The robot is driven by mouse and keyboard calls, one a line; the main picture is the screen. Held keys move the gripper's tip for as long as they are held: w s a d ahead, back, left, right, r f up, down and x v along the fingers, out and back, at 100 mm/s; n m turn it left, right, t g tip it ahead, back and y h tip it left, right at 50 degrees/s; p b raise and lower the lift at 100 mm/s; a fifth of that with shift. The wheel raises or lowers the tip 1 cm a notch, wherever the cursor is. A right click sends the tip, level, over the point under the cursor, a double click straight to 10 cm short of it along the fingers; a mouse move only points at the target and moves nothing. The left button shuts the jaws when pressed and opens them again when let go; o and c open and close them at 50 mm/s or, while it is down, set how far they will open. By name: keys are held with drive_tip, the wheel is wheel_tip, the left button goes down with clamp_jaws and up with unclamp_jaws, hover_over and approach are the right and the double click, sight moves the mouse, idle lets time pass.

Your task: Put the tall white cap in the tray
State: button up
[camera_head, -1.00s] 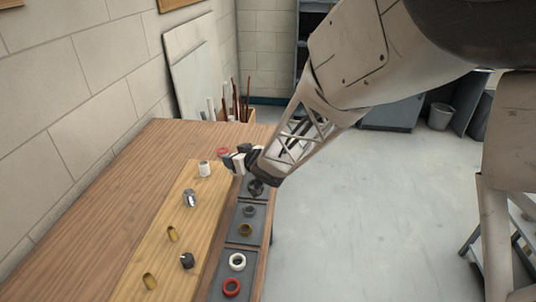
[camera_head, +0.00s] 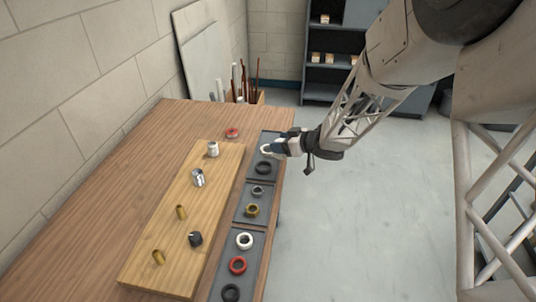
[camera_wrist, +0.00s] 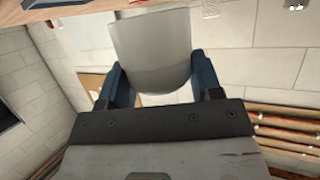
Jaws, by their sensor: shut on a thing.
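My gripper (camera_head: 272,149) is shut on a white, round-walled piece (camera_head: 265,149), which looks like the tall white cap. In the wrist view the cap (camera_wrist: 152,50) sits between the two blue fingers (camera_wrist: 152,85) and appears pale grey. The tray (camera_head: 268,224) is dark grey, split into compartments, along the right edge of the table. In the head view my gripper overlaps its far compartment; the height above it is hard to tell. The gripper hides part of that compartment. A black ring (camera_head: 263,168) lies there, just below the gripper in the picture.
A wooden board (camera_head: 190,215) left of the tray bears a white cylindrical piece (camera_head: 212,149), a chrome piece (camera_head: 198,178), brass pieces and a black piece (camera_head: 195,239). A red ring (camera_head: 232,132) lies on the table. Nearer tray compartments hold several rings.

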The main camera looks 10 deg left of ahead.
idle(0.3)
hover_over(272, 139)
drive_tip(key=shift+f, duration=0.75)
drive_tip(key=shift+f, duration=1.75)
drive_tip(key=shift+f, duration=0.1)
drive_tip(key=o, duration=0.9)
